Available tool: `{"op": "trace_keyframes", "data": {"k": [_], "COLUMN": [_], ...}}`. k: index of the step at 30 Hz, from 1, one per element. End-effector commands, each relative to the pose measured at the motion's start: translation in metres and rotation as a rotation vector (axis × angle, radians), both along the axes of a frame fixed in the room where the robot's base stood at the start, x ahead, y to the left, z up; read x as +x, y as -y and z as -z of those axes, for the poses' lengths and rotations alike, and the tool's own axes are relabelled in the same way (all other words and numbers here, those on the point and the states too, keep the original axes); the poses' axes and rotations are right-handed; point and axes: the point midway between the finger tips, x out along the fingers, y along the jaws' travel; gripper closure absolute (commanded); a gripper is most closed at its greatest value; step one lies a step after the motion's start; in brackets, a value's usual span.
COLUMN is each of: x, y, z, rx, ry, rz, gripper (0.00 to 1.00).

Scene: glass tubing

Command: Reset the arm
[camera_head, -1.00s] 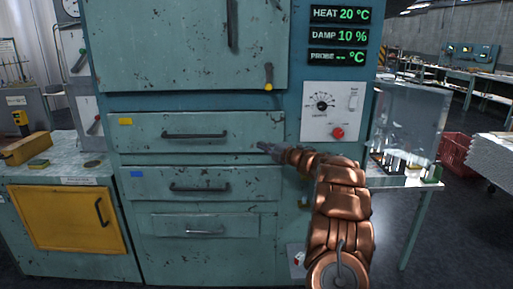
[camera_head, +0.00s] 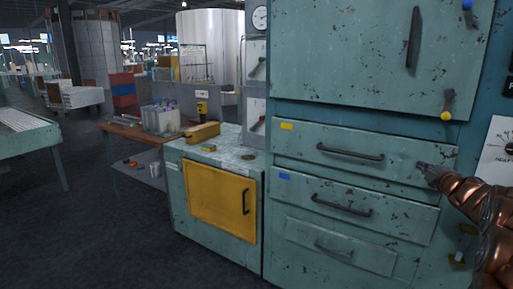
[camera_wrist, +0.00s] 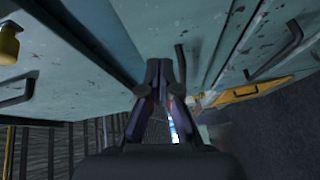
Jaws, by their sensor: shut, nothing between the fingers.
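My copper-coloured arm (camera_head: 480,205) comes in at the right edge of the head view. My gripper (camera_head: 424,168) is at its tip, in front of the right end of the cabinet's upper drawer (camera_head: 300,141), which has a yellow tag. Whether it touches the drawer front, I cannot tell. In the wrist view the gripper (camera_wrist: 159,65) is shut and empty, its two dark fingers together, close to the teal cabinet front.
The teal cabinet (camera_head: 350,60) fills the right side. A lower drawer (camera_head: 300,190) has a blue tag. A low unit with a yellow door (camera_head: 220,200) stands left of it. A wooden bench (camera_head: 135,132) stands farther left. Dark floor (camera_head: 120,240) at front left is clear.

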Motion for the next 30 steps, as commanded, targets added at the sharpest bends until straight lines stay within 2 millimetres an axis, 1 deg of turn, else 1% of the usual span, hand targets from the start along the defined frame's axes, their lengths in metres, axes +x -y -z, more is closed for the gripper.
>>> {"op": "trace_keyframes", "data": {"k": [1, 2, 6, 11, 14, 17, 20, 21, 23, 29, 30], "x": [0.001, -0.001, -0.010, -0.032, -0.052, -0.075, -0.103, -0.115, -0.135, -0.210, -0.228], "y": [-0.010, -0.013, -0.033, -0.062, -0.081, -0.104, -0.130, -0.140, -0.157, -0.217, -0.230], "z": [-0.009, -0.013, -0.020, -0.018, -0.011, -0.001, 0.011, 0.017, 0.024, 0.056, 0.062], "rx": [0.033, 0.055, 0.165, 0.297, 0.380, 0.463, 0.544, 0.575, 0.623, 0.767, 0.793], "ry": [-0.013, -0.019, -0.070, -0.141, -0.196, -0.256, -0.323, -0.354, -0.396, -0.564, -0.604], "rz": [0.037, 0.061, 0.174, 0.296, 0.373, 0.444, 0.513, 0.542, 0.583, 0.714, 0.742], "gripper": [1.00, 1.00, 1.00, 1.00, 1.00, 1.00, 1.00, 1.00, 1.00, 1.00, 1.00]}}
